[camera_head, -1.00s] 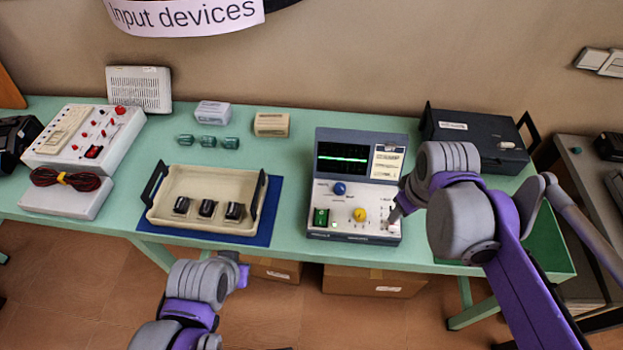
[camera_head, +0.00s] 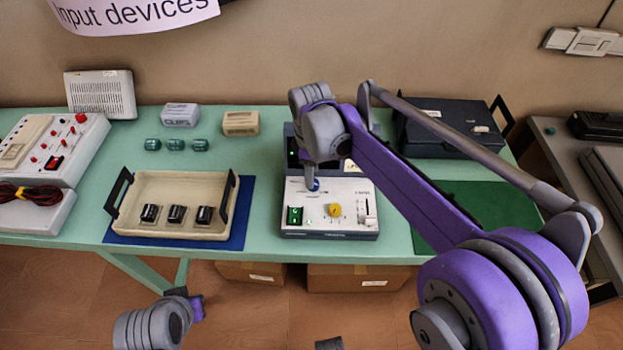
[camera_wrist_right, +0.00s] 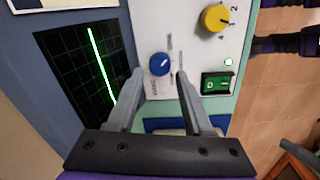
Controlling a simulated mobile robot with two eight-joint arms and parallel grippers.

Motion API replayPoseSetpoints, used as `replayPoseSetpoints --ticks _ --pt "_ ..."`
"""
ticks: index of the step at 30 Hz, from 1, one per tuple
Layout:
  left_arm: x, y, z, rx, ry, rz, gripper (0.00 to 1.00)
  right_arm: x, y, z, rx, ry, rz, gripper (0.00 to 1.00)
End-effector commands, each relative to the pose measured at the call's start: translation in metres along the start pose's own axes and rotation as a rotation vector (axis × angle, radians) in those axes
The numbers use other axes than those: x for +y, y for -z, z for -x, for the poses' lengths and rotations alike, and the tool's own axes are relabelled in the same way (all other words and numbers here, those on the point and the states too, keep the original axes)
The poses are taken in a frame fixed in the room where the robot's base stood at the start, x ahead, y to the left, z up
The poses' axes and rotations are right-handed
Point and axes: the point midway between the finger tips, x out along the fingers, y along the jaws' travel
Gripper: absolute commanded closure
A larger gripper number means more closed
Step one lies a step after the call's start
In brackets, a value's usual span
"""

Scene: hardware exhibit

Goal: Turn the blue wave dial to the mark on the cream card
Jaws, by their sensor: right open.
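The blue wave dial (camera_wrist_right: 160,64) shows in the right wrist view on the white front panel, with a pale line across its face. In the head view the dial (camera_head: 314,185) is mostly hidden by my right gripper (camera_head: 312,178). In the wrist view my right gripper (camera_wrist_right: 157,74) is open, one finger on either side of the dial; I see gaps, and contact cannot be told. Only an edge of the cream card (camera_wrist_right: 40,3) shows at the top left there; its mark is out of view. My left arm is low in the head view; its gripper is not seen.
The yellow dial (camera_head: 334,210) and green switch (camera_head: 296,215) sit close by on the same panel. The dark screen (camera_wrist_right: 75,65) has a green trace. A cream tray (camera_head: 180,177) stands to the left, a black case (camera_head: 450,135) behind right. A green mat (camera_head: 480,200) is clear.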

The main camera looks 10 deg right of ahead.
Motion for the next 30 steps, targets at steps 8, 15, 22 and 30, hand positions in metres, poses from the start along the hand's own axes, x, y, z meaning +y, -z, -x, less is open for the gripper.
replayPoseSetpoints --ticks 8,15,22,30 --pt "0.000 -0.002 -0.003 -0.001 0.000 0.000 1.00 0.000 0.000 -0.030 0.000 0.000 -0.001 0.49" --pt "0.000 -0.002 -0.003 -0.001 0.000 0.000 1.00 0.000 0.000 -0.032 0.000 0.000 -0.001 0.49" --pt "0.000 -0.002 -0.003 -0.001 0.000 0.000 1.00 0.000 0.000 -0.032 0.000 0.000 -0.001 0.78" --pt "0.000 -0.002 -0.003 -0.001 0.000 0.000 1.00 0.000 0.000 -0.031 0.000 -0.001 -0.001 1.00"
